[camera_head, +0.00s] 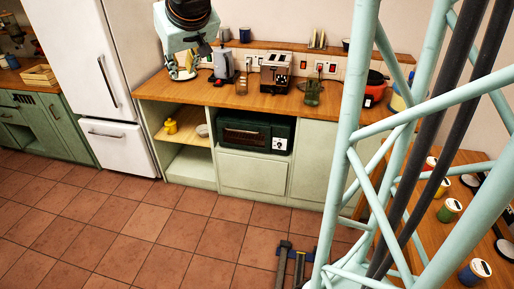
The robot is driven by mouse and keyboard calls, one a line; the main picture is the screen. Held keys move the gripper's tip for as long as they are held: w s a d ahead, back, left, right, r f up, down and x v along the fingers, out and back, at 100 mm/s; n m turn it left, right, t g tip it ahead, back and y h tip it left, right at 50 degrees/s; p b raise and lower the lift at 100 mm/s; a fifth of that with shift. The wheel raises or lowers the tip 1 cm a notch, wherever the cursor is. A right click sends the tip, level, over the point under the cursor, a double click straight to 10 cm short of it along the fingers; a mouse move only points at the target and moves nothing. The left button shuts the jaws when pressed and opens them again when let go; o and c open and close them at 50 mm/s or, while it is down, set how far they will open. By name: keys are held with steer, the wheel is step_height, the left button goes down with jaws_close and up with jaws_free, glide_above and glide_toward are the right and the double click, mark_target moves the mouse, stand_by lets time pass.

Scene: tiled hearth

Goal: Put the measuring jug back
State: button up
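I cannot pick out the measuring jug for certain. A small clear or brownish vessel (241,84) stands on the wooden counter (215,93), right of a grey kettle-like pot (222,64). A yellow pot or jug (170,126) stands on the open shelf below the counter at the left. My pale green arm hangs at the top, in front of the counter's left end. I cannot make out my gripper's fingers, and the arm hides part of the counter there.
A toaster (275,72), a dark green item (312,92) and a red pot (375,86) stand along the counter. A dark green oven (245,134) sits below. Several lidded jars line the right-hand table (418,215). Dark tools (283,262) lie at bottom centre. Tiled floor is mostly clear.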

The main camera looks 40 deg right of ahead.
steer(key=s+a+g, duration=0.1)
steer(key=s+a, duration=0.4)
steer(key=s, duration=0.8)
steer(key=s+a+f+n+g+y, duration=0.1)
steer(key=s+a, duration=0.5)
steer(key=s, duration=0.8)
steer(key=s+a+g+y, duration=0.1)
steer(key=s+a, duration=0.4)
steer(key=s, duration=0.9)
steer(key=shift+a+f+n+g, duration=0.3)
steer(key=shift+a+n+g, duration=0.1)
steer(key=shift+g, duration=0.2)
steer(key=shift+w, duration=0.1)
